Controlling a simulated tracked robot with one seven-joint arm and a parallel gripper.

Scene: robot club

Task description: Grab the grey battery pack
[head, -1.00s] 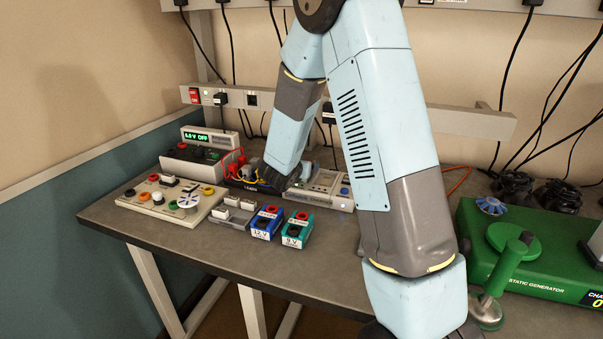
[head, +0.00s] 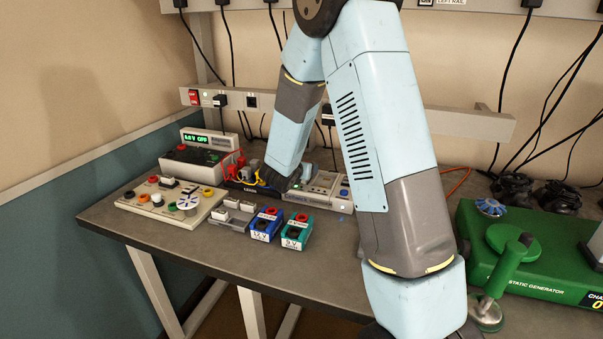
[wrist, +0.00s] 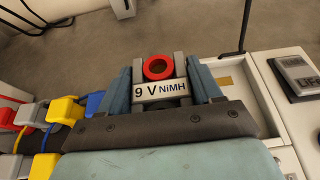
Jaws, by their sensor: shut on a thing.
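The grey battery pack (wrist: 178,102) shows in the wrist view, with a "9 V NiMH" label and a red ring on its top. My gripper (wrist: 160,78) is shut on it, one blue-grey finger against each side. The pack is upright between the fingers. I cannot tell whether it is clear of the surface under it. In the head view my arm comes down over the back of the bench, and the pack cannot be made out there.
A blue pack (head: 266,226) and a teal pack (head: 297,232) stand near the bench front. A control board (head: 160,204) and a power supply (head: 190,165) stand at left. Colored leads (wrist: 60,108) lie close left of my gripper. A green generator (head: 540,260) is at right.

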